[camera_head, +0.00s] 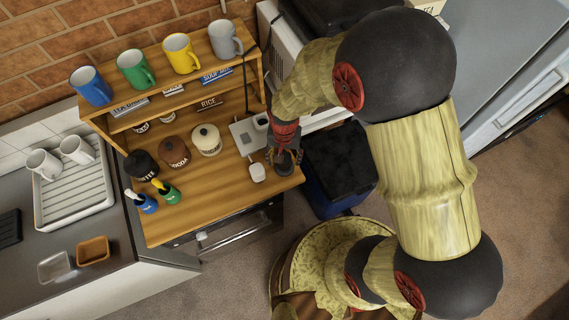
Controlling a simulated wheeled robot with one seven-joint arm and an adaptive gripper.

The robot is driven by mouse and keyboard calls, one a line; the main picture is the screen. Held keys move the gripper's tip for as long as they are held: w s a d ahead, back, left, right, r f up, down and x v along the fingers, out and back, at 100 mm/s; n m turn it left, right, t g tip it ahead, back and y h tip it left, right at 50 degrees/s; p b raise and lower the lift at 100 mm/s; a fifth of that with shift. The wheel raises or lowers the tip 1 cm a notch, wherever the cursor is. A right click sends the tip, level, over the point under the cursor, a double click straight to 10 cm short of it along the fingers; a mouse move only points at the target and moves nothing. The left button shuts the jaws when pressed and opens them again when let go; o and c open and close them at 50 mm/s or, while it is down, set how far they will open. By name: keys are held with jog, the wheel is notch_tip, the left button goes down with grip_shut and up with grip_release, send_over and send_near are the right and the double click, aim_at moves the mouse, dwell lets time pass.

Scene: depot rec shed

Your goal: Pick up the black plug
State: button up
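My gripper (284,164) is low over the right front part of the wooden counter (215,215), pointing down. Its dark fingers are small and partly overlapped by my wrist, so I cannot tell whether they are open or shut, or whether anything is between them. I cannot clearly make out a black plug; it may be hidden by my gripper. A thin black cord (245,85) hangs by the right side of the shelf toward a flat pale plate (243,137).
A shelf (165,75) with several coloured mugs stands at the back. A dark bin (340,160) is right of the counter. The counter's front middle is clear.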

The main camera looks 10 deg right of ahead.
notch_tip(320, 180, down, 2)
jog(key=shift+f, duration=0.1)
jog(key=c, duration=0.3)
jog(key=c, duration=0.9)
